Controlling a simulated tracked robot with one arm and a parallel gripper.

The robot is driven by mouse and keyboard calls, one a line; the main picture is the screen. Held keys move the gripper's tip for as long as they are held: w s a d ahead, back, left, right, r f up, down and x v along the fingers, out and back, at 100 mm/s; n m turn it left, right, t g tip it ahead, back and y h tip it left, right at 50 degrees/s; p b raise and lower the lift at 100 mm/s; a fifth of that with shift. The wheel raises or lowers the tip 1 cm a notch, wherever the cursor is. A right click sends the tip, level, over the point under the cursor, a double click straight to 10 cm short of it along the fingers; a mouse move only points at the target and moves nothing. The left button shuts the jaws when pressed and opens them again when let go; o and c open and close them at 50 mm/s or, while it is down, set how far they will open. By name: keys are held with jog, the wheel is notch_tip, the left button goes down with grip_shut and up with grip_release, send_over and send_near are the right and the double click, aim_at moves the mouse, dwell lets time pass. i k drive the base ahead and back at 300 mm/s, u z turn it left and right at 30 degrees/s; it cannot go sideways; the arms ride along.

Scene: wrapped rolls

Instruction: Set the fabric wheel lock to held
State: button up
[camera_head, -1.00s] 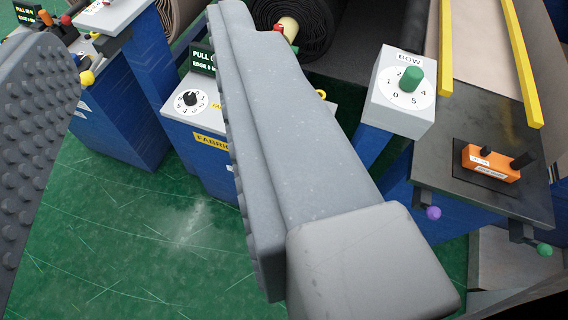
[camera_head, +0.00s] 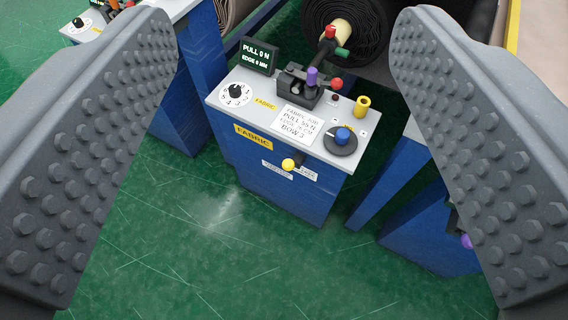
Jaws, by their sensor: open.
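The fabric stand (camera_head: 293,190) is a blue cabinet with a grey top and a yellow "FABRIC" plate, in the middle of the view. On its front face a short dark lever with a yellow ball knob (camera_head: 288,165) sits between two small labels, too small to read. I cannot tell for sure that this is the wheel lock. On top are a white numbered dial (camera_head: 236,94), a black block with a purple-knobbed lever (camera_head: 312,77), a blue knob on a dark disc (camera_head: 342,136) and a yellow cylinder (camera_head: 362,105). My gripper (camera_head: 280,16) is open and empty; its studded fingers flank the stand in the picture.
A small display (camera_head: 259,55) reads "PULL 0 N, EDGE 0 MM". A black roll (camera_head: 345,30) lies behind the stand. Another blue cabinet is at left, and a blue stand with a purple knob (camera_head: 467,241) at right. The green floor (camera_head: 200,260) in front is clear.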

aim_at(288, 164)
jog(key=k, duration=0.55)
jog(key=u, duration=0.35)
jog(key=i, duration=1.65)
jog(key=z, duration=0.75)
